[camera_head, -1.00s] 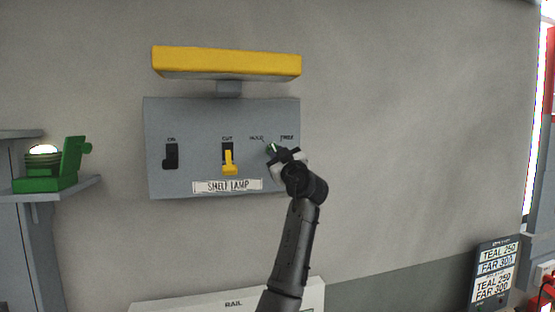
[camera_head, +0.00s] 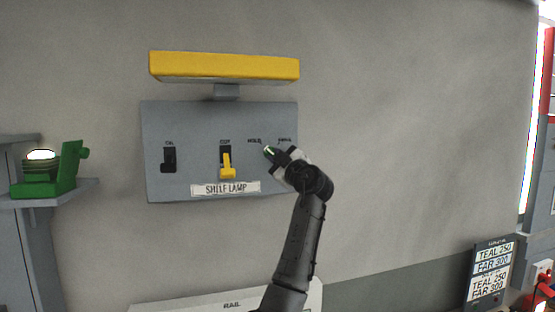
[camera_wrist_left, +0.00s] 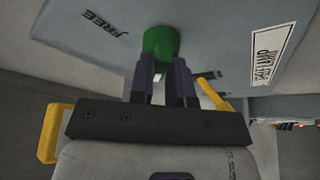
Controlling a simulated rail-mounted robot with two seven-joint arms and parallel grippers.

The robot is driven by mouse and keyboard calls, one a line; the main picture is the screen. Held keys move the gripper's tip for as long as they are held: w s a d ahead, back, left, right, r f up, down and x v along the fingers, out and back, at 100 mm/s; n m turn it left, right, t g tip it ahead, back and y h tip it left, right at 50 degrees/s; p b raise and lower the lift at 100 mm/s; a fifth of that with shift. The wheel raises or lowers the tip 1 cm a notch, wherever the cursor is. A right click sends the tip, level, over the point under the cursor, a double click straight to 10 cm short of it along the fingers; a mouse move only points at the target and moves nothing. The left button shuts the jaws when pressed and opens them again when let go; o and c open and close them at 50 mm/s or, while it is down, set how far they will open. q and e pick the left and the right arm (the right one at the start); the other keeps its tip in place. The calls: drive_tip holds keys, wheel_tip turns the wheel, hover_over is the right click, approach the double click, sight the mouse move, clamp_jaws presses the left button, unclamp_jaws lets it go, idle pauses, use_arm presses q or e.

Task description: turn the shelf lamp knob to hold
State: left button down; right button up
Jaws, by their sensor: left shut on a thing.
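The green shelf lamp knob (camera_head: 268,150) sits on the right part of the grey switch panel (camera_head: 185,113), below and between the HOLD and FREE labels. A pale line shows on the knob, slanting toward the upper left, on the HOLD side. My left gripper (camera_head: 274,154) is at the panel and partly covers the knob. In the left wrist view, the two fingers of my left gripper (camera_wrist_left: 165,72) are closed on the green knob (camera_wrist_left: 160,42). The FREE label (camera_wrist_left: 101,22) shows there to the left of the knob. My right gripper is not in view.
A black switch (camera_head: 168,159) and a yellow lever (camera_head: 227,166) are left of the knob. A yellow hood (camera_head: 225,66) juts out above the panel. A green object with a white dome (camera_head: 41,155) stands on a shelf at left. The wall to the right is bare.

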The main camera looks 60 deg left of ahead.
use_arm(q)
drive_tip(key=shift+a+f, duration=0.2)
drive_tip(key=shift+a, duration=0.15)
drive_tip(key=c, duration=1.2)
unclamp_jaws()
drive_tip(key=shift+s, duration=0.1)
drive_tip(key=shift+o, duration=0.6)
drive_tip(key=shift+r, duration=0.25)
drive_tip(key=b+v, duration=0.4)
drive_tip(key=v, duration=1)
drive_tip(key=shift+b, duration=0.4)
